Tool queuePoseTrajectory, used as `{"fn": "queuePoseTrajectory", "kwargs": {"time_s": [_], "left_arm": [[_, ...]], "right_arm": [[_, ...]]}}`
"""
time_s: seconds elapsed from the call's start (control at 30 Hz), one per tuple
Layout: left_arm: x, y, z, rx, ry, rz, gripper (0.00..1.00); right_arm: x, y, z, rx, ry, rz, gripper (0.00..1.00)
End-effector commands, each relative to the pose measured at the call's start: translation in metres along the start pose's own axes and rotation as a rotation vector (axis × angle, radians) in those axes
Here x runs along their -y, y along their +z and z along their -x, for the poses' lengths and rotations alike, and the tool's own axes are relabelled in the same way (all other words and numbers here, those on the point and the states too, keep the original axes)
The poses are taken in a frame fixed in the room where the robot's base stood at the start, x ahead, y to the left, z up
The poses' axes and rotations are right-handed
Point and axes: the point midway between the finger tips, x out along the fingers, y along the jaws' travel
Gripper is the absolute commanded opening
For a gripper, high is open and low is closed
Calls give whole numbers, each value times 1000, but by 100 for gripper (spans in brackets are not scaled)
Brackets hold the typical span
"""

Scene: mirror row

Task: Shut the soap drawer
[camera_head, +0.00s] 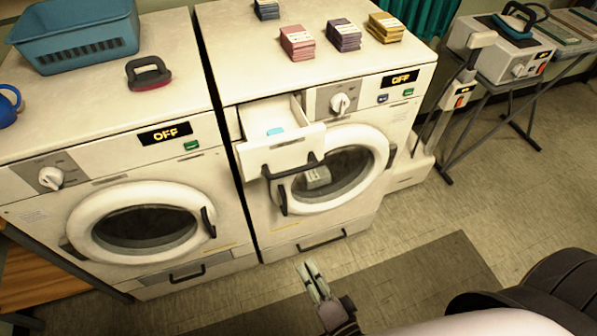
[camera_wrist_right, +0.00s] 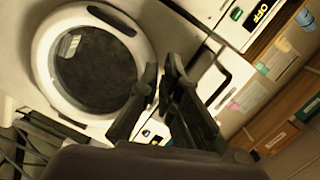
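The soap drawer (camera_head: 281,155) is a white box at the upper left of the right washer's (camera_head: 310,68) front. It sticks out, showing its open top with a small blue-green piece (camera_head: 275,131) inside. A dark bar handle (camera_head: 293,169) is on its front. My right gripper (camera_head: 308,267) is below the washer front in the head view, apart from the drawer. Its fingers are close together with nothing seen between them; they also show in the right wrist view (camera_wrist_right: 160,68), in front of the washer door. My left gripper is not in view.
The right washer's round door (camera_head: 383,148) is just below the drawer. The left washer (camera_head: 110,200) stands beside it. Card stacks (camera_head: 343,36) and a blue basket (camera_head: 75,40) are on top. A steamer-like stand (camera_head: 460,90) is at the right. The floor in front has a grey mat (camera_head: 430,275).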

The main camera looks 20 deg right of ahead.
Motion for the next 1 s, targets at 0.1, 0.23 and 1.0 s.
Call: {"fn": "queuePoseTrajectory", "kwargs": {"time_s": [0.1, 0.23, 1.0], "left_arm": [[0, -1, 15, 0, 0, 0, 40], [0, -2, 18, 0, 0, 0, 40], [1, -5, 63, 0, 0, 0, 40]], "right_arm": [[78, -34, 6, -99, -145, -181, 0], [117, -54, 12, -152, -232, -292, 0], [154, -84, -104, -164, -255, -314, 0]]}}
